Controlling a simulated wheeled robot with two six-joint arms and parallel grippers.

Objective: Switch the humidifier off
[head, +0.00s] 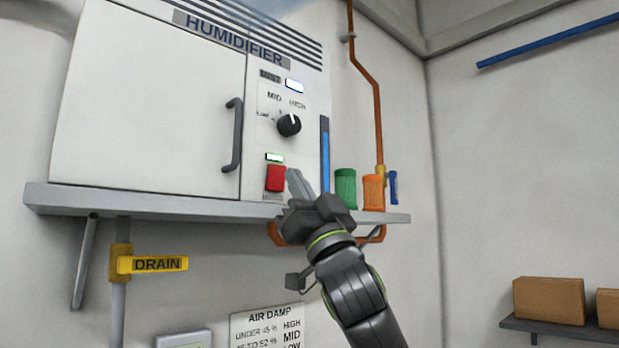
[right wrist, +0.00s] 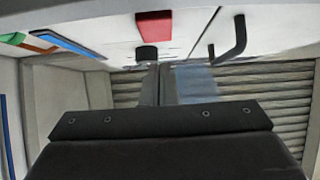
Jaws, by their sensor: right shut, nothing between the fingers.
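The humidifier (head: 155,105) is a white cabinet on a grey wall shelf. The right wrist view shows the red switch (right wrist: 153,27) and knob (right wrist: 146,53) beyond the fingers (right wrist: 160,80). My left gripper is not in view.
A dark door handle (head: 233,135) stands out left of the panel. The grey shelf (head: 130,199) runs underneath, with a yellow DRAIN tag (head: 152,264) below.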

